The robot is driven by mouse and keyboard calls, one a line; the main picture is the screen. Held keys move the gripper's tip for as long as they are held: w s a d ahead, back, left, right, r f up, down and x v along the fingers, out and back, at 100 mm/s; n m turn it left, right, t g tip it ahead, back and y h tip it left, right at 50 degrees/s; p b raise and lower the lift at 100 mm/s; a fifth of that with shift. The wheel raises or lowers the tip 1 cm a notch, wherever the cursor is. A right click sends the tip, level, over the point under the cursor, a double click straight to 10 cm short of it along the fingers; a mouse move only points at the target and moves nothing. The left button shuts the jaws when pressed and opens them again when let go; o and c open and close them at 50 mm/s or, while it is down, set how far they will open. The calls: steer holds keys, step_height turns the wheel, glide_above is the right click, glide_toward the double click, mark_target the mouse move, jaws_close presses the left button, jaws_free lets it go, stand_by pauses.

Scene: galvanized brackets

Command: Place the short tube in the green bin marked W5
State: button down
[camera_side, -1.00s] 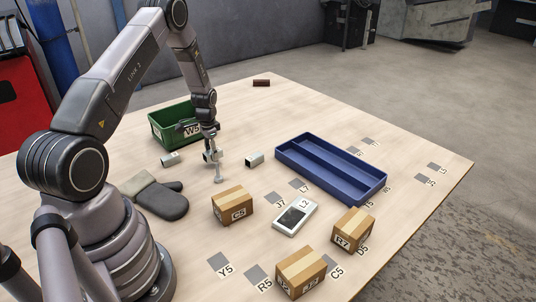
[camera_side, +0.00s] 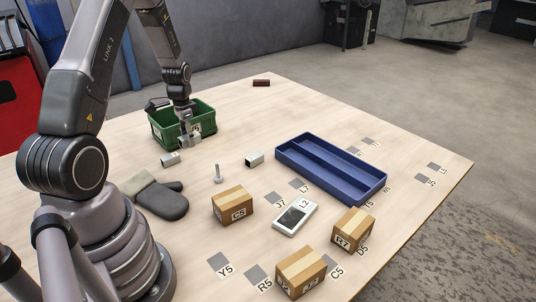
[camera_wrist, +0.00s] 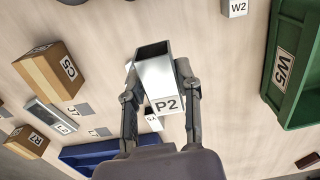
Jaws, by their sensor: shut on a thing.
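My gripper (camera_side: 189,136) is shut on a square, hollow metal tube marked P2 (camera_wrist: 157,78), which shows between the fingers in the wrist view (camera_wrist: 160,92). In the side view it holds the tube above the table at the front right of the green bin marked W5 (camera_side: 160,131), partly covering the bin. The green bin also stands at the right edge of the wrist view (camera_wrist: 283,62), apart from the held tube. A second metal piece marked W2 (camera_wrist: 236,7) lies at the top of the wrist view.
Two metal pieces (camera_side: 170,159) (camera_side: 255,160) and an upright bolt (camera_side: 218,174) stand near the bin. A glove (camera_side: 160,195), a box marked C5 (camera_side: 233,206), a white device (camera_side: 295,217) and a blue tray (camera_side: 330,187) lie in front and right.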

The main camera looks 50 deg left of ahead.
steer(key=w+a+f, duration=0.1)
steer(key=w+a, duration=0.1)
steer(key=a, duration=2)
steer(key=f, duration=0.9)
steer(key=shift+w+a+f, duration=0.15)
steer(key=shift+w+a, duration=0.1)
steer(key=shift+f, duration=0.1)
steer(key=c, duration=0.8)
jaws_free()
